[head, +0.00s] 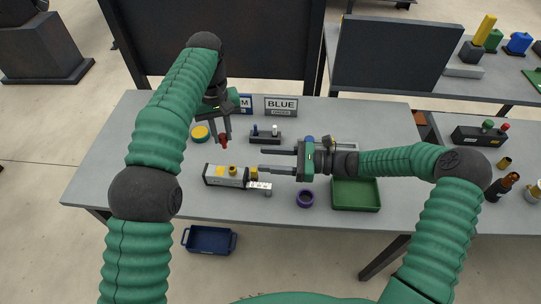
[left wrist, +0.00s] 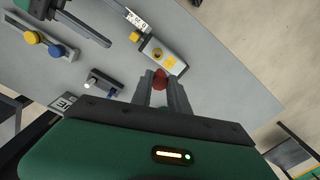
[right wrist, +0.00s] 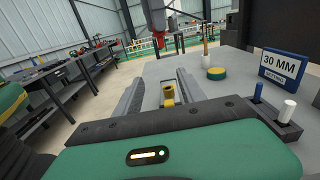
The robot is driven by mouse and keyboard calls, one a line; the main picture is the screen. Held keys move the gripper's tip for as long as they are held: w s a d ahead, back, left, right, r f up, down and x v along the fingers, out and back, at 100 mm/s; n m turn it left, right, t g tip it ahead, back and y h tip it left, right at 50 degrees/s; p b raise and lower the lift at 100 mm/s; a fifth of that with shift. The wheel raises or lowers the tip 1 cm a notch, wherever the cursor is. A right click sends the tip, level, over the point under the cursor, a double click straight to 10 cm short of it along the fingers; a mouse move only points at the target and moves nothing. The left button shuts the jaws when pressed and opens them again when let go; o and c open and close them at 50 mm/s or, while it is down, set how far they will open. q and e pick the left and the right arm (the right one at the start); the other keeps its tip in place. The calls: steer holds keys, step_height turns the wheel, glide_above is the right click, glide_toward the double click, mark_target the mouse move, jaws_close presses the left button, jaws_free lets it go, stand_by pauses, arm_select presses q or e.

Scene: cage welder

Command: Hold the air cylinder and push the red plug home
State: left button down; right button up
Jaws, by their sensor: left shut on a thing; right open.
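The air cylinder (head: 212,178), a pale grey block with dark ends and yellow fittings, lies on the table. It also shows in the left wrist view (left wrist: 174,62). My left gripper (head: 222,138) is shut on the red plug (head: 223,141), above the table behind the cylinder. The left wrist view shows the red plug (left wrist: 160,79) between the fingertips, apart from the cylinder. My right gripper (head: 261,160) is open, its fingers pointing left near the cylinder's right end. In the right wrist view, a yellow fitting (right wrist: 168,91) shows between its fingers, with no visible grip.
A block with blue and white pegs (head: 265,138) stands behind the right gripper. A BLUE sign (head: 281,106) and a yellow-topped disc (head: 200,132) are farther back. A purple ring (head: 305,198) and a green tray (head: 374,206) lie front right. The table's left front is clear.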

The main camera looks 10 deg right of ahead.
glide_toward(245, 173)
steer(key=a, duration=0.2)
steer(key=w+a+r, duration=0.1)
steer(key=shift+a+r, duration=0.1)
steer(key=shift+a, duration=0.2)
arm_select(q)
steer(key=shift+a, duration=0.25)
arm_select(e)
steer(key=x, duration=0.5)
steer(key=shift+w+a+r, duration=0.1)
steer(key=shift+w, duration=0.1)
steer(key=shift+w+a+t, duration=0.15)
steer(key=shift+a+t, duration=0.15)
steer(key=shift+a, duration=0.4)
steer(key=shift+d, duration=0.35)
steer(key=c, duration=0.9)
arm_select(q)
steer(key=shift+a, duration=0.2)
arm_select(e)
steer(key=shift+a, duration=0.15)
jaws_close()
steer(key=shift+o, duration=0.8)
jaws_free()
jaws_close()
